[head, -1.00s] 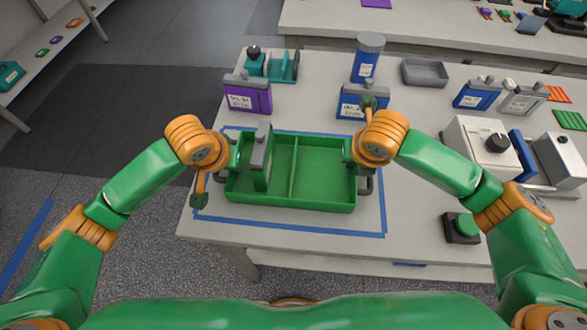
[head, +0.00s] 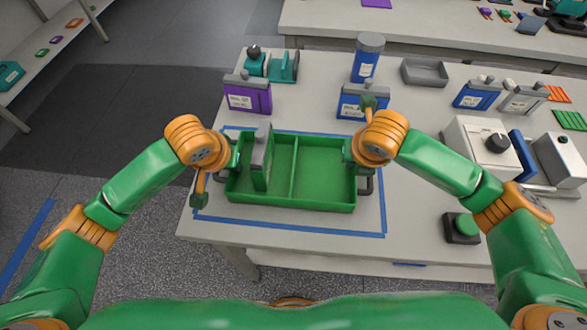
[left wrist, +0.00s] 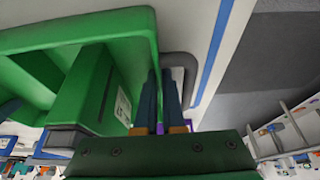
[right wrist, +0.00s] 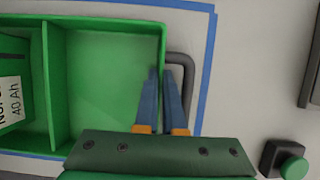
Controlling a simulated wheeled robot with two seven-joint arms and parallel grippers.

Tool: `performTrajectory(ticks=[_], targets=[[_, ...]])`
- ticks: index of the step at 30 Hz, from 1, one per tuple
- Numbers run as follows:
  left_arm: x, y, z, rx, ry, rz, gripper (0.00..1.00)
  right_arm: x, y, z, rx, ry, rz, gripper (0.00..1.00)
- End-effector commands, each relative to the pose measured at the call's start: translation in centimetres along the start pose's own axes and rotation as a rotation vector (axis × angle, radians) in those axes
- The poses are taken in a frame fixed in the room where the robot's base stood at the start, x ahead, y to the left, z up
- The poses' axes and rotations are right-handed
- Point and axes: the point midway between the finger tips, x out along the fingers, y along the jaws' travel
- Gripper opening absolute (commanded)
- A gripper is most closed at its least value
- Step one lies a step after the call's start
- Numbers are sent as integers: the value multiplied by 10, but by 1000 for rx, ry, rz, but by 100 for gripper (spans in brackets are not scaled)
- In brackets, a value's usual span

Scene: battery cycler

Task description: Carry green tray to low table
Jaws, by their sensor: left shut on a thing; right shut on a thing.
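The green tray (head: 325,170) sits on the table inside a blue tape outline, with a divider across it. A green battery with a grey top (head: 262,160) stands in its left compartment; the right compartment is empty. The low table is not clearly identifiable; a low white shelf (head: 40,50) stands at the far left.
A purple battery (head: 248,95) and a blue battery (head: 350,104) stand just behind the tray. A green button box (head: 461,228) and a white device with a knob (head: 480,150) are to the right. Open floor (head: 110,110) lies left of the table.

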Motion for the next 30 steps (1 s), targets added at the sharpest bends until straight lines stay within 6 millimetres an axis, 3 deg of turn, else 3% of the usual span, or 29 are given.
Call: performTrajectory(ticks=[8,20,30], targets=[[-3,0,-2,-1,4,0,0,-3,0,2,1,-3,1,0],[-50,0,-21,-1,3,0,0,-49,0,21,0,-2,1,0],[-47,0,-20,0,3,0,0,-47,0,20,0,-2,0,0]])
